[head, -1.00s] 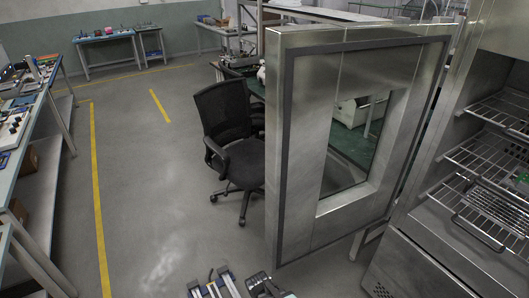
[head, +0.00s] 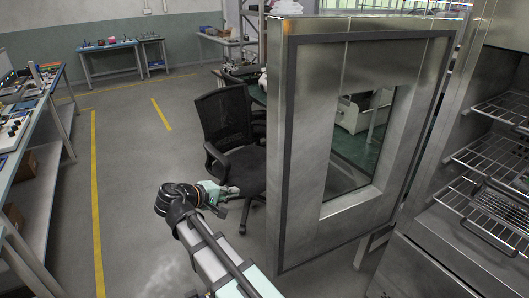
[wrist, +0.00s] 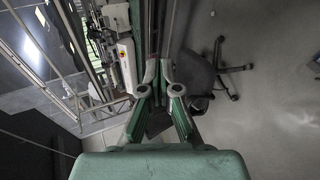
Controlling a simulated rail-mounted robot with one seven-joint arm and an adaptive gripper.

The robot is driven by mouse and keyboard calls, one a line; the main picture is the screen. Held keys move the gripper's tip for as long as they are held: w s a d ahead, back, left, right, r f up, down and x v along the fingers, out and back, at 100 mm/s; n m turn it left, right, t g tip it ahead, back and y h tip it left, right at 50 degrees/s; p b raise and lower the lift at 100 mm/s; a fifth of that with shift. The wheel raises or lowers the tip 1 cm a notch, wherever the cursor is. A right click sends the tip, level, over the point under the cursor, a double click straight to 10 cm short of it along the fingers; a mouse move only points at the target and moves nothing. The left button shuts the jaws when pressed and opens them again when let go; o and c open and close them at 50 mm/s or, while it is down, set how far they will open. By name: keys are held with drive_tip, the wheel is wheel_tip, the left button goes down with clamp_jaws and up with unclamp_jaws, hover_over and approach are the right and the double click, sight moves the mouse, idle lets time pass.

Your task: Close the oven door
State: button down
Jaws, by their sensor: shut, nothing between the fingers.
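The oven door (head: 308,150) is a large steel panel with a dark seal strip and a window. It stands wide open, swung out from the oven (head: 440,235), with its inner face showing. My gripper (head: 234,191) is to the left of the door's free edge in the head view, with a visible gap between them. In the wrist view my gripper's fingers (wrist: 160,72) point up the picture and are shut with nothing held. I cannot tell its depth relative to the door.
A black office chair (head: 228,125) stands behind my gripper; its base also shows in the wrist view (wrist: 225,68). Wire racks (head: 490,160) sit inside the oven. A long workbench (head: 25,115) runs along the left.

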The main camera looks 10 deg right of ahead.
wheel_tip(320, 180, up, 17)
drive_tip(key=s+m+h, duration=0.2)
drive_tip(key=h, duration=0.4)
drive_tip(key=s+p+x, duration=0.1)
drive_tip(key=p+x, duration=0.1)
drive_tip(key=x, duration=0.9)
drive_tip(key=shift+s+a+f+p, duration=0.15)
drive_tip(key=shift+s+p, duration=0.2)
drive_tip(key=shift+s, duration=0.6)
drive_tip(key=shift+s+d+f+p, duration=0.1)
drive_tip(key=shift+s+p, duration=0.25)
drive_tip(key=shift+s, duration=0.6)
